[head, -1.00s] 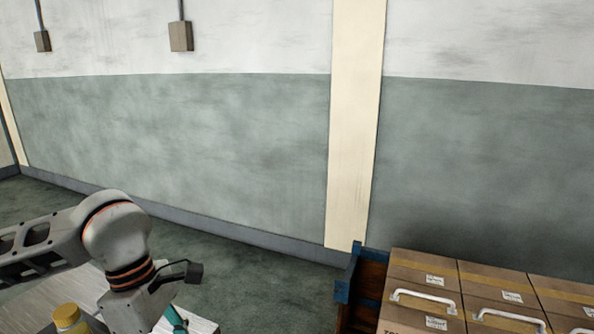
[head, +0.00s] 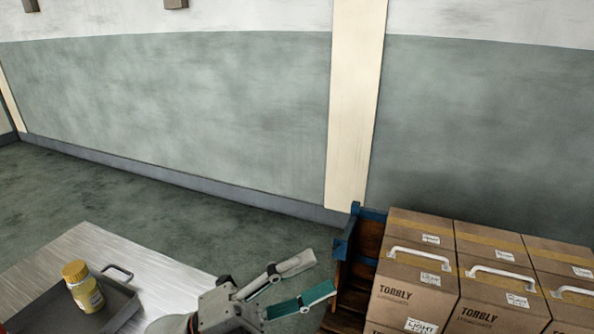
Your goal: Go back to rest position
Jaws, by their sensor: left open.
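My left gripper (head: 318,277) shows at the bottom middle of the head view. Its two fingers, one pale and one teal, are spread apart with nothing between them. It is to the right of the metal table and in front of the blue and wooden rack. My right gripper is not in view. A small jar with a yellow lid (head: 84,287) stands upright in a grey tray (head: 127,313) at the lower left, apart from the gripper.
The brushed metal table (head: 170,270) fills the lower left. Cardboard boxes (head: 415,285) with white handles are stacked at the lower right, beside a blue and wooden rack (head: 362,250). Green floor (head: 130,195) lies open between the table and the wall (head: 200,110).

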